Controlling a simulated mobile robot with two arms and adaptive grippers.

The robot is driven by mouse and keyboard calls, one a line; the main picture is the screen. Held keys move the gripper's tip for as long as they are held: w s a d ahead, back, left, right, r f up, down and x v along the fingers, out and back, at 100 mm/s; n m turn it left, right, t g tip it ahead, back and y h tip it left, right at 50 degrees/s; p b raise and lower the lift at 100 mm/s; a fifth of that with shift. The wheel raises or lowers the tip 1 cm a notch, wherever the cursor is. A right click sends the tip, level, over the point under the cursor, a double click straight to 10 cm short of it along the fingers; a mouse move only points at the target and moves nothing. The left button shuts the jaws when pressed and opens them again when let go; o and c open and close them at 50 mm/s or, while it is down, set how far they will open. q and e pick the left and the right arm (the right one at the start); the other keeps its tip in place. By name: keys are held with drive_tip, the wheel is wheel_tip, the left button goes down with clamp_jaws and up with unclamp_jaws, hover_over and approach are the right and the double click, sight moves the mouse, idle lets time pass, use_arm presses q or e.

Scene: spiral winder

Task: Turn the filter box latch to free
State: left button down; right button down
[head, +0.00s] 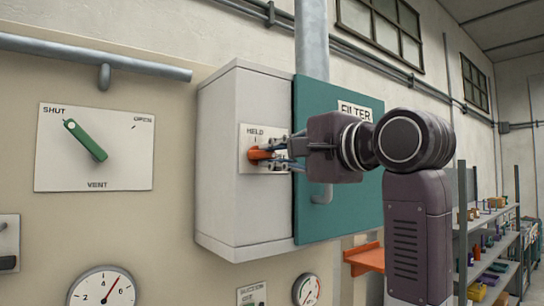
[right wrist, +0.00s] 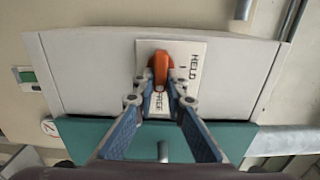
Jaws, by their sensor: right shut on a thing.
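The orange latch (head: 261,154) sits on a white plate (head: 248,133) on the side of the grey filter box (head: 247,84). The plate reads HELD at its top in the head view. In the right wrist view the latch (right wrist: 160,66) lies between my fingertips, lengthwise to the fingers, and a second label below it is partly hidden by them. In the head view the latch lies roughly level. My right gripper (head: 271,154) is shut on the latch; its fingers also show in the right wrist view (right wrist: 161,88). My left gripper is not in view.
The teal FILTER door (head: 312,104) is beside my right gripper, with a handle (head: 321,195) below. A green lever (head: 86,141) on a SHUT/OPEN/VENT plate is at left. Gauges (head: 101,290) are below. An orange ledge (head: 365,259) and shelves (head: 483,268) stand at right.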

drive_tip(key=c, duration=2)
unclamp_jaws()
drive_tip(key=shift+d, duration=0.1)
drive_tip(key=shift+o, duration=0.2)
drive_tip(key=shift+s+d, duration=0.25)
drive_tip(key=shift+s, duration=0.1)
drive_tip(key=v, duration=1.1)
